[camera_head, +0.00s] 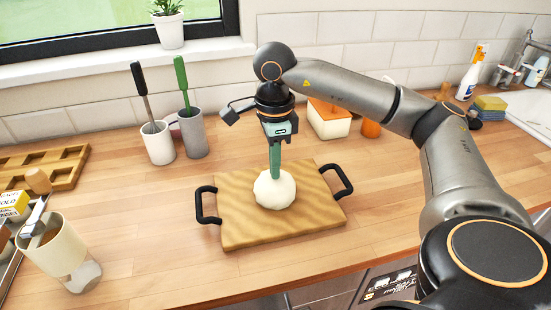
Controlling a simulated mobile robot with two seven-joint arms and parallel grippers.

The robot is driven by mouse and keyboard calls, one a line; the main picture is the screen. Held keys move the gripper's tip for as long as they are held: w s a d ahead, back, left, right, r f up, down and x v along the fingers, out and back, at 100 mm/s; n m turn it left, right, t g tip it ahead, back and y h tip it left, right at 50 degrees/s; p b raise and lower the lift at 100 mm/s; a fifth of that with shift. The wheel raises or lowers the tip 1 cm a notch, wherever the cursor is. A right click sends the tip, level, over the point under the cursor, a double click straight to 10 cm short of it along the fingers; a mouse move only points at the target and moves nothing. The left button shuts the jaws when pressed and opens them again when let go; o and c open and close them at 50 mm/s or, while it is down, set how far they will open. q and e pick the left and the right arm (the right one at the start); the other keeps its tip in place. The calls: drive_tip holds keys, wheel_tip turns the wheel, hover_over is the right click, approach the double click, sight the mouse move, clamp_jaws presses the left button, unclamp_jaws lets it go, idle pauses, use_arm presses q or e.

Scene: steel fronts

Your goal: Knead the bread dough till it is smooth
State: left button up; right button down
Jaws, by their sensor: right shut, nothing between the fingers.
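The bread dough (275,190) is a white rounded lump on the wooden board (245,231) with black handles, in the middle of the counter. Its surface looks mostly round; fine texture is too small to tell. My right gripper (275,175) points straight down at the dough, its green fingers shut with nothing between them. The fingertips meet the top of the dough; whether they press into it I cannot tell. My left gripper is not in view.
Two cups with utensils, one white (158,144) and one grey (193,134), stand behind the board. An orange-and-white container (329,121) is behind it at right. A beige cup (55,248) and a wooden tray (70,160) are at left. Counter beside the board is clear.

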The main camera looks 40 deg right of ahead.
drive_tip(key=shift+f, duration=0.15)
idle(0.5)
drive_tip(key=shift+f+b, duration=0.3)
drive_tip(key=shift+b, duration=0.05)
drive_tip(key=shift+r, duration=0.1)
drive_tip(key=shift+r+p, duration=1)
drive_tip(key=shift+r, duration=0.1)
drive_tip(key=shift+f, duration=0.15)
drive_tip(key=shift+f+b, duration=1)
